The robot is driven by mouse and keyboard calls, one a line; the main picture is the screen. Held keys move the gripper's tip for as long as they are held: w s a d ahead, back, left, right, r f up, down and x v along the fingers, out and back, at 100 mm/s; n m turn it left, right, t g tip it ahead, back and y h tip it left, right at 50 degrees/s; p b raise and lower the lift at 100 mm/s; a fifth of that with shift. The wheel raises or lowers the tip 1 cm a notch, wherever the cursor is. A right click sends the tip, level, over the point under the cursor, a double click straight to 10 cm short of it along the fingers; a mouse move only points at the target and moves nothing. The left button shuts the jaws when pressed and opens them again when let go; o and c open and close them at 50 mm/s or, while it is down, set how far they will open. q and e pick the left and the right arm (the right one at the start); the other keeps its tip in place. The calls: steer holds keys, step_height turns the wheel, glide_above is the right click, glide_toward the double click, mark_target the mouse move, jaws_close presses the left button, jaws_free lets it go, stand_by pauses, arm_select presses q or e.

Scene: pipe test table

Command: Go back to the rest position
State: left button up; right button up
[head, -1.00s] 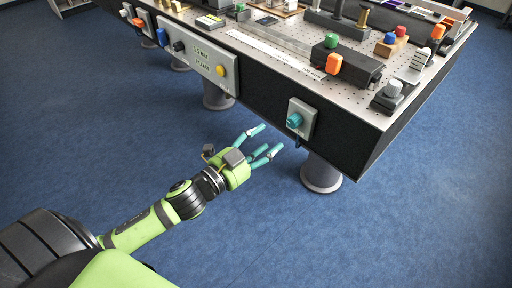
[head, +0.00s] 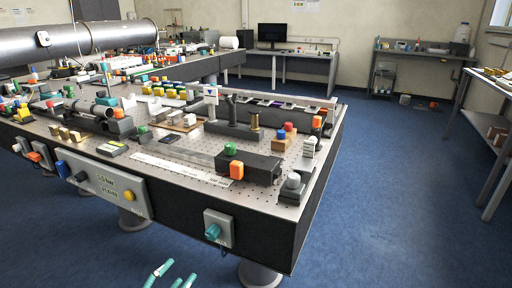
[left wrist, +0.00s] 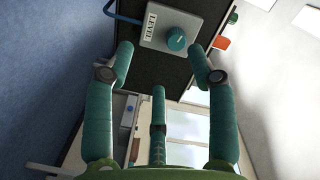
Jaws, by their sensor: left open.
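My left gripper (head: 171,275) shows only its teal fingertips at the bottom edge of the head view. Its fingers are spread and empty. In the left wrist view the open fingers (left wrist: 160,75) frame a grey box with a teal knob (left wrist: 176,39) and a label that seems to read "LEVEL". The same teal knob (head: 213,231) sits on a grey box on the table's dark front side in the head view, above and to the right of the fingertips. The fingers are apart from it. My right gripper is in neither view.
The perforated metal test table (head: 190,180) carries several coloured knobs, blocks and a pipe piece. A large grey pipe (head: 75,40) lies behind at the left. Desks with a monitor (head: 286,37) stand at the back. A bench (head: 495,80) stands at the right. Blue floor is free between.

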arm_select(q)
steer(key=s+a+f+n+g+y+p, duration=0.1)
steer(key=a+f+n+g+y, duration=0.15)
steer(key=f, duration=0.55)
steer(key=s+a+f+n+g+y+p, duration=0.15)
steer(key=a+f, duration=0.25)
steer(key=f, duration=0.5)
steer(key=s+a+f+n+g+y+p, duration=0.1)
steer(key=s+f+n+g, duration=0.1)
steer(key=s+f, duration=0.45)
steer(key=s+f+n+g+y+p, duration=0.1)
steer(key=s+f+n+g+p, duration=0.2)
steer(key=f, duration=0.6)
steer(key=s+d+f+g, duration=0.2)
steer(key=s+f, duration=0.1)
steer(key=s, duration=0.5)
steer(key=s+d+f+n+g+p, duration=0.1)
steer(key=s+f, duration=0.3)
steer(key=s, duration=0.5)
steer(key=s+d+f+g, duration=0.3)
steer(key=s, duration=0.5)
steer(key=shift+s+d+f+n+g+h+p, duration=0.2)
steer(key=shift+s+d+n+g+h+p, duration=0.1)
steer(key=shift+s+d+p, duration=0.1)
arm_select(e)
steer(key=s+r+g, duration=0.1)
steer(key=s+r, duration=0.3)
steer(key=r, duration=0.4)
arm_select(q)
steer(key=shift+w+a, duration=0.1)
